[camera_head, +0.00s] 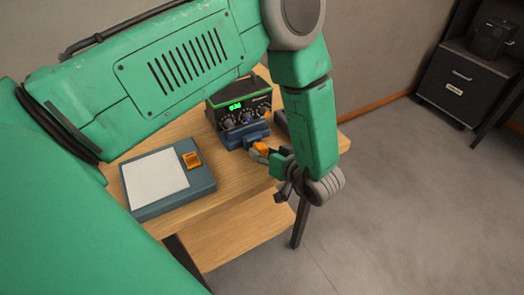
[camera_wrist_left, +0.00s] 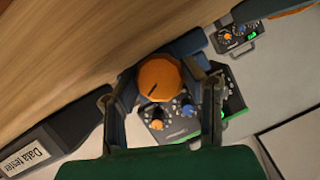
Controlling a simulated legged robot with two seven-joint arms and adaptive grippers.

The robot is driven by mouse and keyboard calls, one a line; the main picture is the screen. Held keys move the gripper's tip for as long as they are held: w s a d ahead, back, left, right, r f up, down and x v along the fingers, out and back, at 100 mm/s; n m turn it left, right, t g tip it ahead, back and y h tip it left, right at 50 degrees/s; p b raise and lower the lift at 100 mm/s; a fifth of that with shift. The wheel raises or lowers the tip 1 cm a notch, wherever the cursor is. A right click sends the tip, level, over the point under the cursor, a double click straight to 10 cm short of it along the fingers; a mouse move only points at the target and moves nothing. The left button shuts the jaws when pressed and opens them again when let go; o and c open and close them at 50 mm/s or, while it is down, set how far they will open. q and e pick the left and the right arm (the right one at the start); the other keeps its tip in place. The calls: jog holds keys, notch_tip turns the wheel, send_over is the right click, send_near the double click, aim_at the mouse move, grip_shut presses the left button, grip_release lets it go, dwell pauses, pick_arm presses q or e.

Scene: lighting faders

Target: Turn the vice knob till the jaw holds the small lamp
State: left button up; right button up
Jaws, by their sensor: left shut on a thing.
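The orange vice knob (camera_head: 261,148) sits at the front of the blue vice (camera_head: 246,137) on the wooden table. In the left wrist view the round knob (camera_wrist_left: 158,76), with a dark line on its face, is between my two fingers. My left gripper (camera_head: 268,156) reaches it from the right and front, and is shut on it; the fingers also show in the wrist view (camera_wrist_left: 162,92). Blue vice parts (camera_wrist_left: 190,43) show behind the knob. I cannot make out the small lamp or the jaw gap. My right gripper is not in view.
A black control box (camera_head: 238,104) with a green display and dials stands behind the vice. A blue-grey tray (camera_head: 172,205) with a white sheet and an orange block (camera_head: 192,160) lies left. A dark cabinet (camera_head: 465,85) stands far right; open floor lies between.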

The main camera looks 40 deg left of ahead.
pick_arm(q)
jog(key=o, duration=1)
jog(key=shift+d, duration=0.2)
jog(key=shift+o, duration=0.7)
jog(key=shift+d, duration=0.25)
jog(key=shift+d+r, duration=0.25)
jog(key=shift+d, duration=0.2)
jog(key=s+d+r+n+t+h+b, duration=0.15)
jog(key=s+d+r+n+t, duration=0.3)
jog(key=d, duration=0.55)
jog(key=shift+m+g, duration=0.25)
jog(key=shift+g, duration=0.7)
jog(key=x, duration=0.4)
jog(key=s+x, duration=0.1)
jog(key=x, duration=0.3)
jog(key=a+x, duration=0.1)
jog(key=x, duration=0.3)
jog(key=shift+a+b, duration=0.2)
jog(key=shift+b, duration=0.1)
jog(key=shift+w+a+f, duration=0.15)
jog(key=shift+w+a, duration=0.05)
jog(key=shift+a, duration=0.25)
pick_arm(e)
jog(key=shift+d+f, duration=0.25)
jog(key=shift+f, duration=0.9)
